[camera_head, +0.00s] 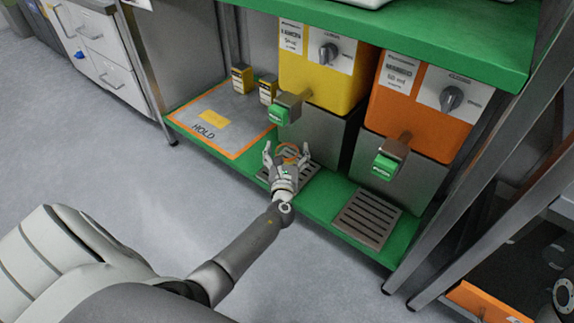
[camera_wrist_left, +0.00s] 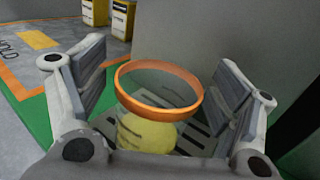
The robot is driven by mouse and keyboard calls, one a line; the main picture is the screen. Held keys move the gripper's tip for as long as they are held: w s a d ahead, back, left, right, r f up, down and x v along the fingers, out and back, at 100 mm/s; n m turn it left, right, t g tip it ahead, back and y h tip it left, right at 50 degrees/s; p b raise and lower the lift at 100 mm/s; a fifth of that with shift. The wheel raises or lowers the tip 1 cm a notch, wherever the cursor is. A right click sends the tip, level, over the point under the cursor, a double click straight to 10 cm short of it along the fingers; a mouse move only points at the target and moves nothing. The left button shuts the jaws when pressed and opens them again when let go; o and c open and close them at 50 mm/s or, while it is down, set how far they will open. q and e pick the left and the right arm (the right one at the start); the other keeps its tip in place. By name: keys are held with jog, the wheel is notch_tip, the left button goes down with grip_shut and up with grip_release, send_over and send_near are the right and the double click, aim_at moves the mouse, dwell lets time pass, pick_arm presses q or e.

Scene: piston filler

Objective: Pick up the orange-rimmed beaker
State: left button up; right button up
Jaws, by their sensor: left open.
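The orange-rimmed beaker (camera_wrist_left: 158,84) is clear and holds something yellow low inside. In the left wrist view it stands between my open left fingers (camera_wrist_left: 160,88), with visible gaps at the rim on both sides. In the head view its orange rim (camera_head: 288,151) shows between the fingers of my left gripper (camera_head: 287,157), over the drip grate (camera_head: 304,172) below the yellow dispenser. The lower part of the beaker is hidden by the gripper in the head view.
The yellow dispenser (camera_head: 308,78) has a green-tipped spout (camera_head: 279,115) just above and behind my gripper. An orange dispenser (camera_head: 424,98) and second grate (camera_head: 367,218) stand to the right. The HOLD mat (camera_head: 232,109) and two small yellow boxes (camera_head: 242,79) are left.

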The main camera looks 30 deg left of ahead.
pick_arm(q)
jog(key=c, duration=1.5)
jog(key=shift+c, duration=0.2)
jog(key=shift+r, duration=0.1)
